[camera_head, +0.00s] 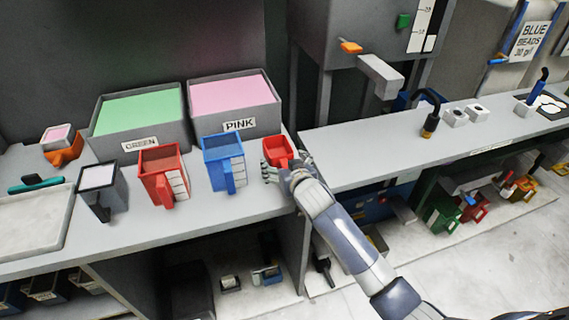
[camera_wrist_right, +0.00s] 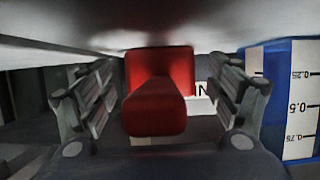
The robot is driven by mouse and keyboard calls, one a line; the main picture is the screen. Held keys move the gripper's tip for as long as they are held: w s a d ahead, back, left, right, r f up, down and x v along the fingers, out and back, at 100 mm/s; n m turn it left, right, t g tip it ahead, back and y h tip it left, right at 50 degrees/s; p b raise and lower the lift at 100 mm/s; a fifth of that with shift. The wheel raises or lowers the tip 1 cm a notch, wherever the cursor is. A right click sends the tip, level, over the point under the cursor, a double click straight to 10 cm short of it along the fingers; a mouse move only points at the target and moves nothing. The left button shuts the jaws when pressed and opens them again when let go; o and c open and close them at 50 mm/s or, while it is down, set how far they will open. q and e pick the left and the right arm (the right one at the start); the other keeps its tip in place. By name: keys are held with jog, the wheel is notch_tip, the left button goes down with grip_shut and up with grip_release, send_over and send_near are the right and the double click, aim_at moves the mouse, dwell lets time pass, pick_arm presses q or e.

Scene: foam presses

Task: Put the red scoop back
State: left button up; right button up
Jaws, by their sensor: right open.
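The red scoop (camera_head: 277,149) sits on the grey bench near its right edge, in front of the pink bin (camera_head: 237,103). My right gripper (camera_head: 286,168) is at the scoop, reaching in from the lower right. In the right wrist view the scoop (camera_wrist_right: 158,100) lies between the two spread fingers, its handle pointing at the camera. Gaps show on both sides, so the gripper (camera_wrist_right: 160,95) is open around the handle. The gripper hides part of the scoop in the head view. My left gripper is not in view.
A blue measuring jug (camera_head: 222,163) stands just left of the scoop, also close in the wrist view (camera_wrist_right: 287,100). A red jug (camera_head: 163,175), green bin (camera_head: 140,118) and orange scoop (camera_head: 64,150) are farther left. A second bench (camera_head: 390,143) lies right, beyond a gap.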

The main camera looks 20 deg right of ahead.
jog(key=shift+r, duration=0.2)
jog(key=v, duration=1.2)
jog(key=shift+d, duration=0.1)
